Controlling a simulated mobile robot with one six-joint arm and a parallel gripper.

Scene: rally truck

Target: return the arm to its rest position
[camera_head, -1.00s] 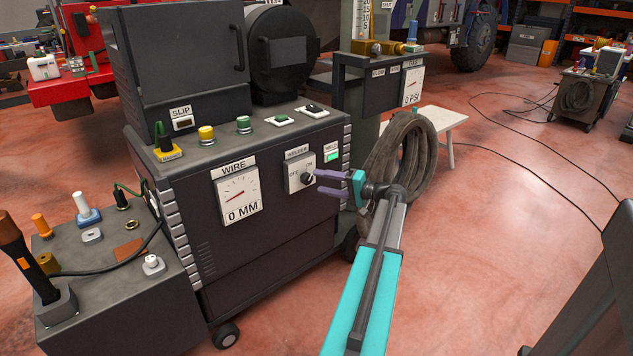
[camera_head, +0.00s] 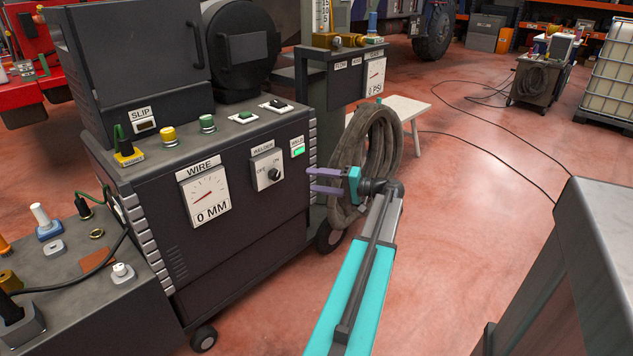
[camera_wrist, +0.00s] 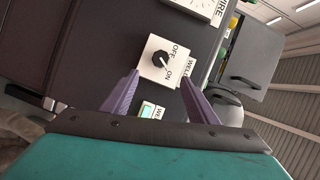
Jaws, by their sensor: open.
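My gripper (camera_head: 312,181) is open and empty, its purple fingers pointing left toward the front of the dark welder cabinet (camera_head: 245,245). In the head view a gap shows between the fingertips and the black welder knob (camera_head: 274,175). In the wrist view the knob (camera_wrist: 160,59) on its white OFF/ON plate (camera_wrist: 177,72) lies ahead, between and beyond the two fingers (camera_wrist: 160,92). My teal arm stretches from the bottom of the head view up to the gripper.
A coiled hose (camera_head: 370,150) hangs close behind my gripper. A white bench (camera_head: 405,108) stands beyond it. A grey box-like surface (camera_head: 610,260) fills the lower right. Open red floor (camera_head: 470,220) lies right of my arm. A green light (camera_head: 298,151) glows beside the knob.

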